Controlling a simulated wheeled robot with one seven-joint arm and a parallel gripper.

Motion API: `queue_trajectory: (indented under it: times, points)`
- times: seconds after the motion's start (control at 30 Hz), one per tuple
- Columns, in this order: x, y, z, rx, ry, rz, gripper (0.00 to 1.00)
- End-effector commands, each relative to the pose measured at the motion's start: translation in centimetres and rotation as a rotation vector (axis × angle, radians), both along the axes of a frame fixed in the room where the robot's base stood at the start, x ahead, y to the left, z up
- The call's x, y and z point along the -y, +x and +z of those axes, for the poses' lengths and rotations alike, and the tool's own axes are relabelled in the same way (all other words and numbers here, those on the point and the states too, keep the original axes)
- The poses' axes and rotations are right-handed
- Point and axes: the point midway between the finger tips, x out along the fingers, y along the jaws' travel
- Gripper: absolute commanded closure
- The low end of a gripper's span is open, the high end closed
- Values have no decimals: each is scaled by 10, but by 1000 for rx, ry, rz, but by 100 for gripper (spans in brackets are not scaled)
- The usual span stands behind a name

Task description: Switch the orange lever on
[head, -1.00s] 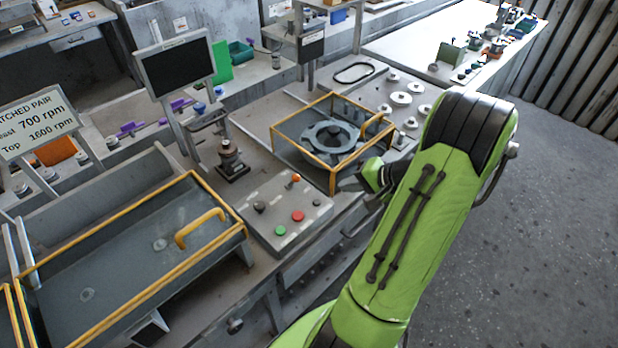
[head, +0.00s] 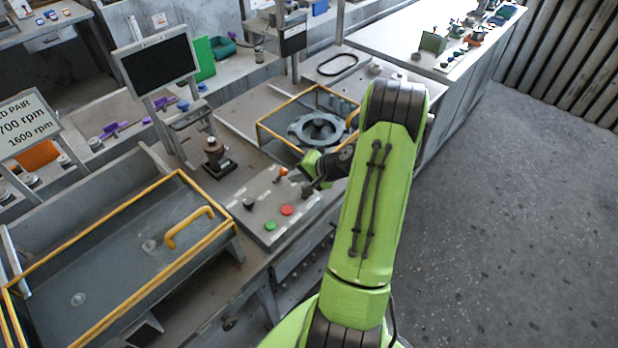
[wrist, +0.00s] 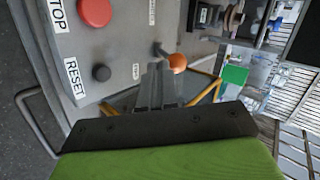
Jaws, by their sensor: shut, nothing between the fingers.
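The orange lever (head: 283,171) stands at the far right of the grey control box (head: 262,222). In the wrist view its orange knob (wrist: 177,63) sits on a short dark stem, tilted to the right and toward the bottom of that picture. My gripper (head: 306,188) is at the right side of the box, close to the lever. In the wrist view my shut, empty fingers (wrist: 159,68) point at the lever's stem, with the tips just left of the knob. I cannot tell whether they touch it.
The box also bears a red button (head: 286,210), a green button (head: 270,226) and a dark knob (head: 248,203). A yellow-framed guard with a round housing (head: 318,129) stands behind my gripper. A yellow-edged cover (head: 120,262) lies to the left.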

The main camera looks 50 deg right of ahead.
Motion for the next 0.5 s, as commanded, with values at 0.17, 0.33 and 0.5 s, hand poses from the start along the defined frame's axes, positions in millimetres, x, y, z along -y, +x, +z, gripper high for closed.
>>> queue_trajectory:
  times: [0.17,0.33,0.5]
  points:
    - [0,2,0,0,1,-1,100]
    - [0,2,0,-1,0,-1,100]
    - [0,4,4,-20,-2,1,100]
